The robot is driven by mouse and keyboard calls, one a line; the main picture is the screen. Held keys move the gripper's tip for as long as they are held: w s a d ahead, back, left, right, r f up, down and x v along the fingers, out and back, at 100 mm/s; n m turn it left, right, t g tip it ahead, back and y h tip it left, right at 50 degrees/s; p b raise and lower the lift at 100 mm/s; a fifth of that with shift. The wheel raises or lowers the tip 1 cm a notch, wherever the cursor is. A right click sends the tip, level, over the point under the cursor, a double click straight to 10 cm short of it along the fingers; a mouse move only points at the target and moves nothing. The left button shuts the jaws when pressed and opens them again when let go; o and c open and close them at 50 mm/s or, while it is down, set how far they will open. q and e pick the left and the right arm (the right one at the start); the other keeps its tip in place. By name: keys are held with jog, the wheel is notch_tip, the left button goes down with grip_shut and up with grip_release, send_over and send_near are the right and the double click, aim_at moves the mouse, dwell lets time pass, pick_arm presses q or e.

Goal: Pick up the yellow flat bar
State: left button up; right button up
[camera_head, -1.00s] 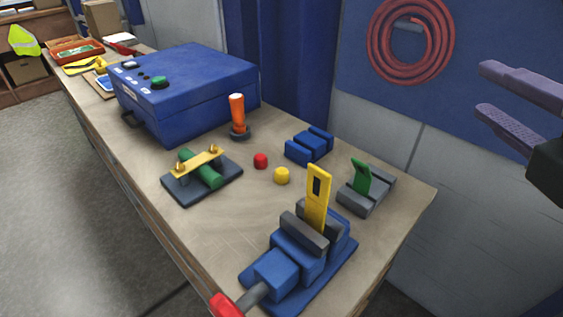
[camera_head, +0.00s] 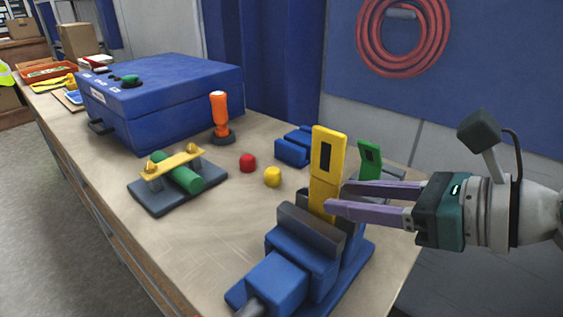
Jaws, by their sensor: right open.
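The yellow flat bar (camera_head: 328,160) stands upright in the jaws of the blue vise (camera_head: 305,255) at the front of the bench. It has a dark slot near its top. My right gripper (camera_head: 335,197) comes in from the right with its purple fingers spread. Its fingertips are at the bar's lower half, just above the vise jaws; one finger passes in front of the bar's right edge. Whether the fingers touch the bar I cannot tell. My left gripper is out of view.
A green piece (camera_head: 369,158) stands close behind the gripper. A red button (camera_head: 247,162) and yellow button (camera_head: 272,176) lie left of the bar. A green cylinder under a yellow strap (camera_head: 178,161), an orange-handled tool (camera_head: 220,115) and a blue box (camera_head: 160,95) are farther left.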

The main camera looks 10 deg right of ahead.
aim_at(339, 195)
jog(key=x, duration=0.5)
jog(key=shift+r, duration=0.15)
grip_shut()
dwell(0.4)
